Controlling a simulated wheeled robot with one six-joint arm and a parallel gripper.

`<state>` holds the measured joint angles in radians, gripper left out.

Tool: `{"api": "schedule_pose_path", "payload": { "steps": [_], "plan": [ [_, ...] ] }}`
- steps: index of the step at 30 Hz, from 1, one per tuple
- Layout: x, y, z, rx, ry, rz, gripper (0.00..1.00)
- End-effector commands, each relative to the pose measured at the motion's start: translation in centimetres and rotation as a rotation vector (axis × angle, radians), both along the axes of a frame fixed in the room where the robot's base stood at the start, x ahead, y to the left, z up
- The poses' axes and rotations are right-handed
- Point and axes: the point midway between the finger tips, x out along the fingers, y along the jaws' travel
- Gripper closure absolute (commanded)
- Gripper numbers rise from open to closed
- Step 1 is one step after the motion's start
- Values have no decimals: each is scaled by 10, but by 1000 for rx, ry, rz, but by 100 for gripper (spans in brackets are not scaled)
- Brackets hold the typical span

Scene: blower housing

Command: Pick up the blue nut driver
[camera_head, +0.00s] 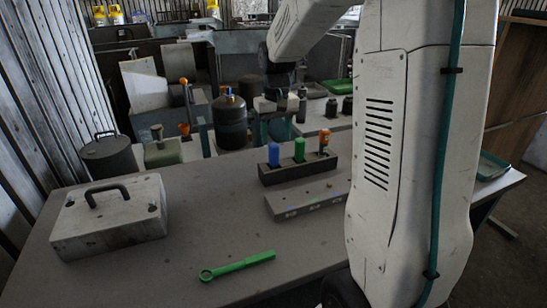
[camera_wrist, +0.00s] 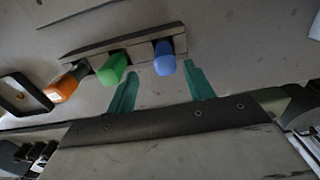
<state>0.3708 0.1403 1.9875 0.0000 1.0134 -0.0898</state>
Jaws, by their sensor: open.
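The blue nut driver (camera_head: 273,155) stands upright at the left end of a dark tool rack (camera_head: 290,178), with its shaft hidden in the rack. In the wrist view its blue handle (camera_wrist: 165,60) shows end-on. My gripper (camera_head: 273,133) is above and behind the rack in the head view, with its teal fingers apart. In the wrist view my gripper (camera_wrist: 160,68) is open and empty, and the blue handle appears just ahead of and between the fingertips. I cannot tell the exact gap in depth.
A green-handled tool (camera_head: 299,150) and an orange-handled tool (camera_head: 324,140) stand in the same rack. A grey block (camera_head: 305,198) lies in front of it. A green wrench (camera_head: 238,266) and a grey case (camera_head: 108,218) lie on the table.

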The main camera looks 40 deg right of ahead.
Motion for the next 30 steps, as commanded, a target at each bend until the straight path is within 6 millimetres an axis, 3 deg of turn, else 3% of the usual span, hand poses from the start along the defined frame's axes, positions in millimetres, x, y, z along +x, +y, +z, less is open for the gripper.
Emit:
{"api": "schedule_pose_path", "payload": {
  "steps": [15, 23, 24, 30],
  "plan": [
    [2, 7, -66, 1, 3, 1, 47],
    [2, 6, -70, 0, 0, 1, 47],
    [2, 6, -69, 0, 1, 1, 50],
    [2, 6, -69, 0, 0, 1, 100]
  ]
}}
